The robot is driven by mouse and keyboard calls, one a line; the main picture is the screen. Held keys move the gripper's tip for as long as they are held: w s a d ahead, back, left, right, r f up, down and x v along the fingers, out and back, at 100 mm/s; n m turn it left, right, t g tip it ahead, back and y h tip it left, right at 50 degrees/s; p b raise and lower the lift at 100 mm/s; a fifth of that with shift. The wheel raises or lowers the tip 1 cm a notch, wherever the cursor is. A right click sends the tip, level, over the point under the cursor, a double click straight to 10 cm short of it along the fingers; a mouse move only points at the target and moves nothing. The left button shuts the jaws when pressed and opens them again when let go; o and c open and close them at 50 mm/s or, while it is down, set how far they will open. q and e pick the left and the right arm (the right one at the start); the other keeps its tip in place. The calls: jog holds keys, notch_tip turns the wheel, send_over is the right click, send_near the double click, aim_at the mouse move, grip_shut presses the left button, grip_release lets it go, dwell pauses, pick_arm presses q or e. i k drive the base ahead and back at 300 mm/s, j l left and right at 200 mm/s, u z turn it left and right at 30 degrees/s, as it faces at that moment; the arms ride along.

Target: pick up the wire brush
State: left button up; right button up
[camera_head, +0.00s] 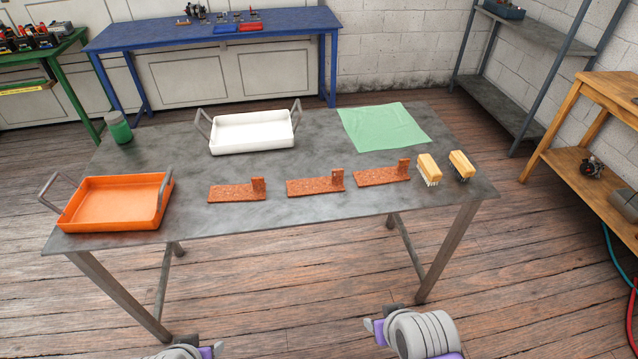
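Two brushes with wooden backs lie side by side near the right end of the grey metal table (290,212), bristles down. The left brush (429,166) has pale, whitish bristles. The right brush (461,164) has dark bristles, which look like wire. Both stand free on the table, apart from each other. Parts of my two arms show at the bottom edge, below and in front of the table, clear of the brushes. No gripper fingers can be made out in this view.
Several reddish-brown blocks (315,186) stand in a row left of the brushes. The front right corner is clear. A wooden shelf (606,90) stands right.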

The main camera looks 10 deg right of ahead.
aim_at(464, 166)
jog(key=z, duration=1.35)
jog(key=u, duration=1.2)
jog(key=i+j, duration=0.6)
jog(key=i+j+z, duration=0.2)
jog(key=k+z, duration=0.1)
jog(key=z, duration=1.45)
